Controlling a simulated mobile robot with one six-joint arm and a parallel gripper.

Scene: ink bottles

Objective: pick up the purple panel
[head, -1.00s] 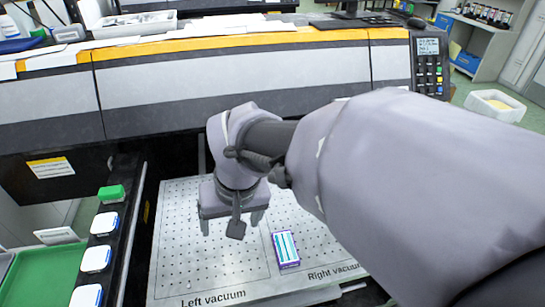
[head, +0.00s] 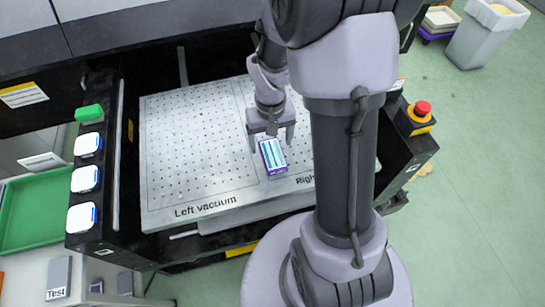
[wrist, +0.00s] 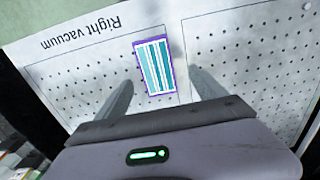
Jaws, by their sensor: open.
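The purple panel (head: 273,156) lies flat on the perforated vacuum table (head: 190,150), near its front edge by the "Right vacuum" label. It has a purple rim and a white and teal striped face. My gripper (head: 272,140) is just behind and above the panel, pointing down. In the wrist view the panel (wrist: 154,66) lies between and slightly beyond the two fingertips (wrist: 162,80), which are spread apart and hold nothing. I cannot tell the exact height of the fingertips above the table.
A red emergency button (head: 422,108) is at the right. The left half of the vacuum table is clear.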

